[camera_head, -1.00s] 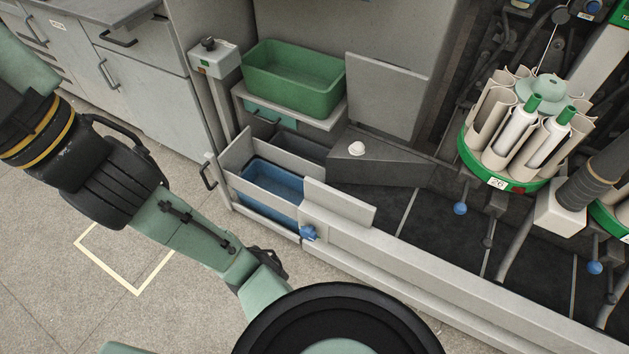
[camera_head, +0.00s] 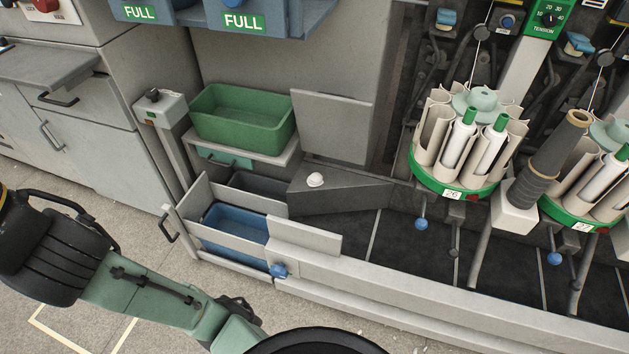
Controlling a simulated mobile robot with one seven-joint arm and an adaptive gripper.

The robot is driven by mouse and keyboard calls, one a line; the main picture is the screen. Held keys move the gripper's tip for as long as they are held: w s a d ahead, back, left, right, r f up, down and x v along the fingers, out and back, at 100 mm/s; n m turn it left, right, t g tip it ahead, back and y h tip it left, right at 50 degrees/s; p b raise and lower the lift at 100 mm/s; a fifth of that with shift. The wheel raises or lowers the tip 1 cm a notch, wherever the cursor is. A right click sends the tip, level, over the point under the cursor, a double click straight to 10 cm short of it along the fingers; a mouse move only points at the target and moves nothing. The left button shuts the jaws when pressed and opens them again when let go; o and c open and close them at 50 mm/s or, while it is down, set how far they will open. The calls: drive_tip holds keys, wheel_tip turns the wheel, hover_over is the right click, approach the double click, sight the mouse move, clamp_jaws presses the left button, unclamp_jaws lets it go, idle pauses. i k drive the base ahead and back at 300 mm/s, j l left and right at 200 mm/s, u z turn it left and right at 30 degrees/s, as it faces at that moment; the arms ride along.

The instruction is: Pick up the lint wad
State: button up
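A small white lint wad (camera_head: 316,180) sits on top of the dark grey sloped block (camera_head: 345,196) at the left end of the machine's dark bed. My arm crosses the lower left, and its far end runs out of the picture at the bottom. My gripper's fingers do not show, so I cannot see whether they hold anything. The visible part of my arm is well apart from the wad, lower and to the left.
A green bin (camera_head: 243,119) stands on a shelf left of the wad. A blue bin (camera_head: 236,229) sits in an open drawer below. A low grey rail (camera_head: 400,275) runs along the front. Tube magazine 26 (camera_head: 452,188) stands to the right.

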sight(316, 179)
drive_tip(key=i+l+u, duration=0.15)
drive_tip(key=l+u, duration=0.3)
drive_tip(key=l, duration=0.3)
drive_tip(key=l+u, duration=0.45)
drive_tip(key=l, duration=0.25)
drive_tip(key=i, duration=0.5)
